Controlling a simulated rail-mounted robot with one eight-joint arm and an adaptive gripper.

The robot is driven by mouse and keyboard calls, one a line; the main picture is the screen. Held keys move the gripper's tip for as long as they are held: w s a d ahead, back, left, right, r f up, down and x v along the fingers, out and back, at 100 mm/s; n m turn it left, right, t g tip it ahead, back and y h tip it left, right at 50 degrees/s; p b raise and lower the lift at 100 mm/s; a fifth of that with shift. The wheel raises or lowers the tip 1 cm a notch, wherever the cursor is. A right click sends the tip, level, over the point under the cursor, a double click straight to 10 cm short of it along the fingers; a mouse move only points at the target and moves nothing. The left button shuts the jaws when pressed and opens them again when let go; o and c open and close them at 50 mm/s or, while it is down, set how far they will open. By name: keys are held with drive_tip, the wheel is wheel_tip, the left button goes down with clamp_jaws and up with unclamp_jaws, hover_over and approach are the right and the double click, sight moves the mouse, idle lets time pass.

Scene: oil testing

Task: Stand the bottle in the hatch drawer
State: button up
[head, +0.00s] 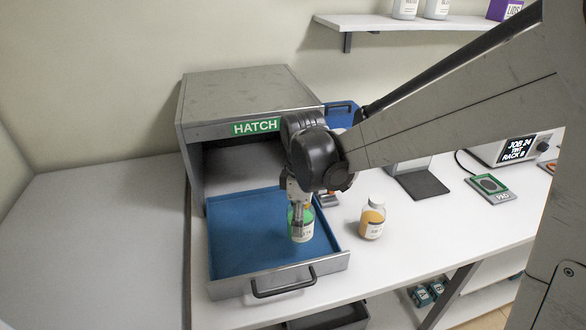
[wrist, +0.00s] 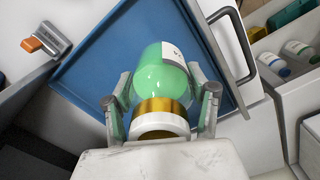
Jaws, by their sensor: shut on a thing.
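My gripper (head: 297,213) is shut on a bottle of green liquid (head: 302,225) with a white label. In the wrist view the bottle (wrist: 164,68) sits between both fingers, its gold neck band and white cap toward the camera. The bottle looks about upright in the head view. The hatch drawer (head: 232,250) is pulled out, with a blue inside and a grey front. The bottle is over or within the right part of the drawer. I cannot tell whether its base touches the drawer floor. The grey hatch box (head: 235,100) stands behind, its opening partly hidden by my arm.
A bottle of amber liquid (head: 373,220) stands on the white counter right of the drawer. The drawer's handle (head: 284,282) sticks out in front. A pad (head: 490,187) and a display unit (head: 517,150) are farther right. The drawer's left part is clear.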

drive_tip(key=w+f, duration=0.2)
drive_tip(key=w, duration=0.1)
drive_tip(key=shift+w+a, duration=0.1)
drive_tip(key=shift+w, duration=0.05)
drive_tip(key=shift+f+p, duration=0.3)
drive_tip(key=shift+f, duration=1.75)
drive_tip(key=shift+f, duration=0.15)
drive_tip(key=o, duration=1.7)
